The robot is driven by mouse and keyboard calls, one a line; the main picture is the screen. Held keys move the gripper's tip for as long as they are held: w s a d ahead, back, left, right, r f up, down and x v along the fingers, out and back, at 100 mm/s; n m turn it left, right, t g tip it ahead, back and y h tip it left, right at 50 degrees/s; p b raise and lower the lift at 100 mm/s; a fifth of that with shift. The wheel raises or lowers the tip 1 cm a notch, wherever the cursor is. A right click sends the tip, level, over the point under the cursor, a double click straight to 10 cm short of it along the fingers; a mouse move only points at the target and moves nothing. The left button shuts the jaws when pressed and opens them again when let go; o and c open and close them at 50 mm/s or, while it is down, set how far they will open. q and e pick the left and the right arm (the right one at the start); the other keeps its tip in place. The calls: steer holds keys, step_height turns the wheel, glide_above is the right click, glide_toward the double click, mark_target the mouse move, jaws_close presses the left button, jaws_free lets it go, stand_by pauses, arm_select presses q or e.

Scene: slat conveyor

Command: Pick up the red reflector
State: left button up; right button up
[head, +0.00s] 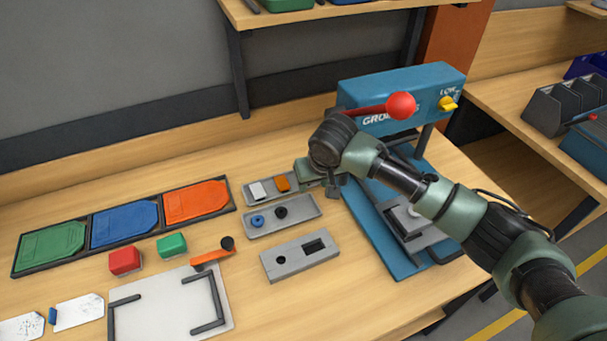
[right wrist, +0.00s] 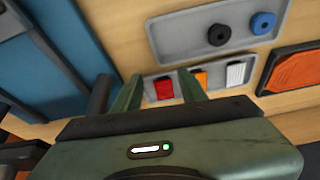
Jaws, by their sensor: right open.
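The red reflector (right wrist: 163,88) lies in a grey tray beside an orange reflector and a white one. In the right wrist view it shows between the two green fingers of my right gripper (right wrist: 158,88), which is open. In the head view my right gripper (head: 318,180) is at the right end of that tray (head: 265,201) and hides the red reflector. The orange reflector (head: 282,184) and the white reflector (head: 257,190) stay visible. I cannot tell how deep the fingers reach around the red one. My left gripper is not in view.
A blue press (head: 400,92) with a red-knobbed lever stands just right of the gripper. A second tray (head: 285,226) holds blue and black round parts. A grey fixture block (head: 300,255) lies in front. Red (head: 125,261) and green (head: 171,245) blocks stand farther left.

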steer(key=w, duration=0.1)
steer(key=w+a, duration=0.1)
steer(key=w, duration=0.1)
steer(key=shift+w+r+p, duration=0.1)
steer(key=shift+w+p, duration=0.05)
steer(key=shift+p, duration=0.15)
steer(key=shift+w+a, duration=0.1)
steer(key=shift+w, duration=0.1)
steer(key=shift+w+f, duration=0.25)
steer(key=shift+p+x, duration=0.4)
steer(key=shift+x, duration=1.9)
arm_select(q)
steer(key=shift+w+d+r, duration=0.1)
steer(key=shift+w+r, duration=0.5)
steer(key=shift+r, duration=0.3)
arm_select(e)
steer(key=shift+a, duration=0.1)
jaws_close()
